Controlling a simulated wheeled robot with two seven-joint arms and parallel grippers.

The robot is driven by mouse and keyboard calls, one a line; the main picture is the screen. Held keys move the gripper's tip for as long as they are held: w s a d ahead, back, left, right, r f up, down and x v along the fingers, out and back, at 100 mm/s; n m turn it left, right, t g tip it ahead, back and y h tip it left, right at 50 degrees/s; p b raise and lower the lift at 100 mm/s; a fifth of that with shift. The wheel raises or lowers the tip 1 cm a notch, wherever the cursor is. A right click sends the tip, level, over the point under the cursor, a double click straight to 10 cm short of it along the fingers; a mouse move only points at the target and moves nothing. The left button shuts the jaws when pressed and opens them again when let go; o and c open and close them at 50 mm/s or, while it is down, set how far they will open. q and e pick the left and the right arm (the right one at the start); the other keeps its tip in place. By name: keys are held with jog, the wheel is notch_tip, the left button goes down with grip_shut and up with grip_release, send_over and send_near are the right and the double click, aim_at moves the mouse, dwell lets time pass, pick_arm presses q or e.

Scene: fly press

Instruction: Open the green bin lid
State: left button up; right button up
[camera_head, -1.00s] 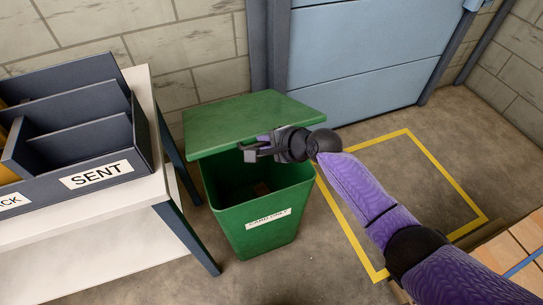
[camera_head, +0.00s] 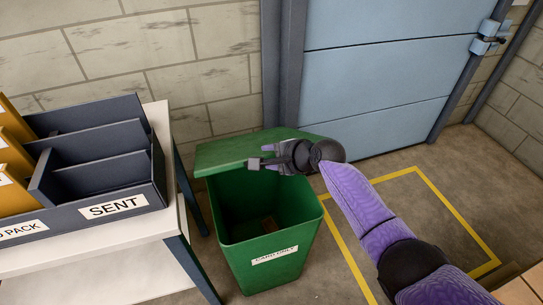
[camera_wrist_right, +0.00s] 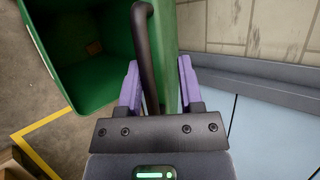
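The green bin (camera_head: 274,262) stands on the floor right of the table, with a white label on its front. Its green lid (camera_head: 225,153) is partly raised, tilted up at the back, and the dark inside shows. My right gripper (camera_head: 268,163) is at the lid's front edge. In the right wrist view, a dark bar handle (camera_wrist_right: 145,45) runs between the two purple fingers of the right gripper (camera_wrist_right: 160,80). The fingers stand apart, with a gap on the handle's right side. The lid shows behind it (camera_wrist_right: 166,40). My left gripper is out of view.
A white table (camera_head: 80,255) at left carries a dark sorter (camera_head: 105,165) marked SENT and yellow bins. A block wall and a blue door (camera_head: 385,75) lie behind. A yellow floor outline (camera_head: 455,205) is at right, with a wooden surface (camera_head: 525,290) at lower right.

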jog(key=shift+r, duration=0.1)
jog(key=p+v, duration=0.6)
jog(key=v, duration=0.3)
jog(key=shift+s+d+r, duration=0.2)
jog(key=shift+s+d, duration=0.05)
jog(key=shift+d, duration=0.05)
